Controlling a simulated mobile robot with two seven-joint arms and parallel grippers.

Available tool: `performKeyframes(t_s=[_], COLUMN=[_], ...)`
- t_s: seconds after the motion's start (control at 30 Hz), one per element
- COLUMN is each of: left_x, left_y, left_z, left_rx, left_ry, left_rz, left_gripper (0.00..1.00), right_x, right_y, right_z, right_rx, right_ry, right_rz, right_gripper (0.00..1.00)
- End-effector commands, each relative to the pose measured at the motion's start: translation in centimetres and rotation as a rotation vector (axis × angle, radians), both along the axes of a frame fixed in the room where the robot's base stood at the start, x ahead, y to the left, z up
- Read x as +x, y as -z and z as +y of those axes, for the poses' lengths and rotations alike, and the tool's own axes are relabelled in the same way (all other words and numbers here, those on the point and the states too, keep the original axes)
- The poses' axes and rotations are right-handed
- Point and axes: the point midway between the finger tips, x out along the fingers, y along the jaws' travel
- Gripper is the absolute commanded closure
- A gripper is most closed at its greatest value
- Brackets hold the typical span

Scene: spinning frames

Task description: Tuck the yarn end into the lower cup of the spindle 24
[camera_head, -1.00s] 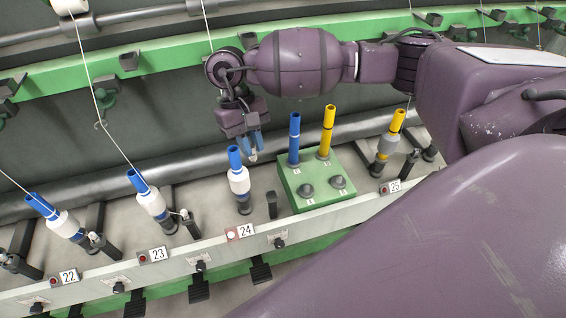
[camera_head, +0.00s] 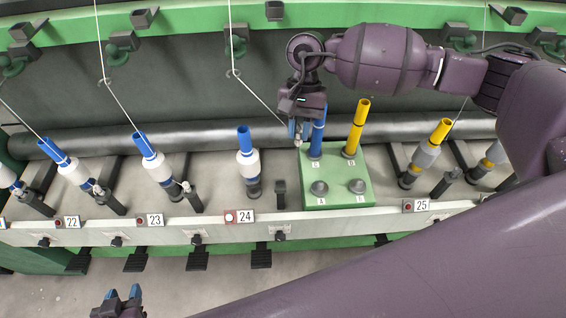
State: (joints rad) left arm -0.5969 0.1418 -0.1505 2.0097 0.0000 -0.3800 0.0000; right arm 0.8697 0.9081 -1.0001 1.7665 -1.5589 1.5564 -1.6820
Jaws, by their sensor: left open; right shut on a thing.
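Spindle 24 (camera_head: 247,165) stands behind the lit label 24 (camera_head: 246,217), a blue tube with a white yarn package. Its dark lower cup (camera_head: 254,188) shows below the package. My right gripper (camera_head: 298,136) is shut to the right of spindle 24, at the left side of a blue tube (camera_head: 318,138) on the green block. A white yarn (camera_head: 262,102) runs from a guide above down to this gripper; its end at the blue fingers is too small to make out. My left gripper (camera_head: 123,294) is open and empty at the bottom left, well below the rail.
The green block (camera_head: 337,203) holds a blue and a yellow tube (camera_head: 356,128) and two grey knobs. Spindle 23 (camera_head: 150,157) stands to the left and spindle 25 (camera_head: 425,155) to the right. A short dark post (camera_head: 280,193) stands between spindle 24 and the block.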

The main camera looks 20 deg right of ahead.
Motion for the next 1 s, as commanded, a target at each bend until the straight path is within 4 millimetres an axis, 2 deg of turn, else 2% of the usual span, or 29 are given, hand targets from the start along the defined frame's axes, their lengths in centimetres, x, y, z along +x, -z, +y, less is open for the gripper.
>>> performKeyframes(t_s=[0.03,0.1,0.3,0.5,0.73,1.0], left_x=[0.1,0.3,0.1,-0.3,-0.7,-0.5], left_y=[1.1,1.7,3.7,5.2,6.4,6.4], left_z=[-0.1,-0.1,-0.2,-0.1,-0.1,-0.2], left_rx=[0.000,0.000,0.001,0.004,0.004,0.004], left_ry=[0.002,0.004,0.008,0.010,0.011,0.012], left_rz=[0.003,0.003,0.019,0.035,0.053,0.051], left_gripper=[0.57,0.57,0.57,0.57,0.57,0.57], right_x=[0.0,0.1,0.4,0.6,0.7,0.7], right_y=[1.9,3.3,7.0,9.8,11.3,11.6], right_z=[0.3,0.8,2.1,3.3,3.9,4.0], right_rx=[0.001,0.001,0.002,0.003,0.003,0.002], right_ry=[0.084,0.211,0.553,0.832,1.012,1.050], right_rz=[0.008,0.009,0.010,0.008,0.005,0.004], right_gripper=[0.92,0.92,0.92,0.92,0.92,0.92])
